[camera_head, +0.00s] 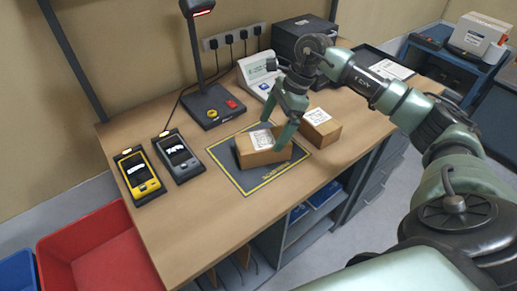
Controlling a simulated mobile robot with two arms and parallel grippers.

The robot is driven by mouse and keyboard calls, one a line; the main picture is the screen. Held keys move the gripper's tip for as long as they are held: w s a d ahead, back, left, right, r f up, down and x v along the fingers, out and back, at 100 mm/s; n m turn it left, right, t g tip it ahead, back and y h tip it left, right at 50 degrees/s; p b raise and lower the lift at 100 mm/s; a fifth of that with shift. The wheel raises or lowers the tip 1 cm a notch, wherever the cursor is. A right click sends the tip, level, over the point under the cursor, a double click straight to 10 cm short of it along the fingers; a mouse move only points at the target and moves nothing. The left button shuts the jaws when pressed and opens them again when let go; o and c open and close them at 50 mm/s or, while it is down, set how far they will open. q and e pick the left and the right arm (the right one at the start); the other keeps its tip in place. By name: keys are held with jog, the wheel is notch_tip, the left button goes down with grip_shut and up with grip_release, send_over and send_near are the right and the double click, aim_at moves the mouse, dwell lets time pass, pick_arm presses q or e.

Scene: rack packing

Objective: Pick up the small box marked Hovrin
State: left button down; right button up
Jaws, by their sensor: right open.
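Two small cardboard boxes with white labels are on the wooden bench. One box (259,153) lies on the dark mat with a yellow border (237,177). The other box (324,131) stands just right of the mat. The label print is too small to read, so I cannot tell which is marked Hovrin. My right gripper (276,132) is open and points down at the box on the mat, with one finger in front of its right side. I cannot tell whether it touches the box. My left gripper is not in view.
Two handheld devices, one yellow (141,176) and one grey (179,157), lie left of the mat. A scanner stand (212,106) and a white device (257,74) stand behind. A black printer (301,38) is at the back. Red (100,240) and blue bins sit at lower left.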

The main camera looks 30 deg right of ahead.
aim_at(263, 139)
jog(key=f, duration=0.1)
jog(key=w+a+f, duration=0.1)
jog(key=shift+f+p, duration=0.4)
jog(key=shift+a+f, duration=0.2)
jog(key=shift+f, duration=0.05)
jog(key=p+x, duration=0.1)
jog(key=x, duration=0.1)
jog(key=p+x, duration=0.1)
jog(key=x, duration=0.1)
jog(key=shift+w+a+f, duration=0.25)
jog(key=shift+a+f, duration=0.05)
jog(key=c, duration=1.4)
jog(key=shift+c, duration=1.1)
jog(key=shift+r, duration=0.15)
